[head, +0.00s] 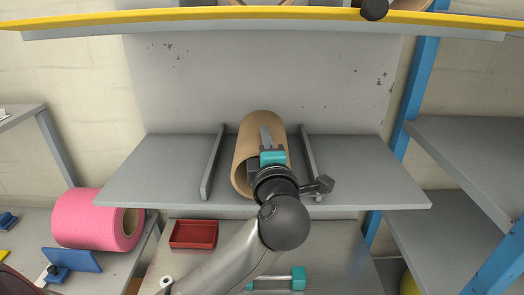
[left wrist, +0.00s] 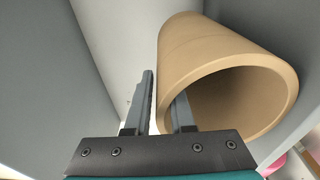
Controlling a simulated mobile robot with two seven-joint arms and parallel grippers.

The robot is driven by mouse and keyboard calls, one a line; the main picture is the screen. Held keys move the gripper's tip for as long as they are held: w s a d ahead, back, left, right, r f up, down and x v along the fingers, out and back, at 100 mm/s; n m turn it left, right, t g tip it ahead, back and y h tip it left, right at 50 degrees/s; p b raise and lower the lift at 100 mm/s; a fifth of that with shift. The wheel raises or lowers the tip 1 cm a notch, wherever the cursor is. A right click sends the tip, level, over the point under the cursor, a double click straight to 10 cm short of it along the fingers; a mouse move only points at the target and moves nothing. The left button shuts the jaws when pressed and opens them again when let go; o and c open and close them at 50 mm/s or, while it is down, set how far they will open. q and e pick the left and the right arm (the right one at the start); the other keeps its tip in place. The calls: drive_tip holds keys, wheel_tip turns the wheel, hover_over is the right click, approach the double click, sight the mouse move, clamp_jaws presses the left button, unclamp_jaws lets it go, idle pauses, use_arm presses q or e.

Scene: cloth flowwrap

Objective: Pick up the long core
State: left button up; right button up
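The long core (head: 262,124) is a tan cardboard tube lying on a grey shelf between two upright rails, its open end facing me. It also shows large in the left wrist view (left wrist: 215,48). My left gripper (head: 266,138) is at the near end of the core and covers part of its opening. In the left wrist view the fingers of my left gripper (left wrist: 164,103) are apart. One finger goes into the core's opening and the other is outside, with the tube's wall between them. A narrow gap shows between the outer finger and the wall. My right gripper is not in view.
The grey shelf (head: 150,180) has low rails left (head: 212,165) and right (head: 310,160) of the core. A yellow-edged shelf (head: 120,18) hangs above. Below are a pink roll (head: 85,220), a red tray (head: 193,234) and a teal-ended tool (head: 298,278). The shelf's outer parts are clear.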

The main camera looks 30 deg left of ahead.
use_arm(q)
clamp_jaws()
drive_tip(key=shift+r, duration=0.1)
idle(0.9)
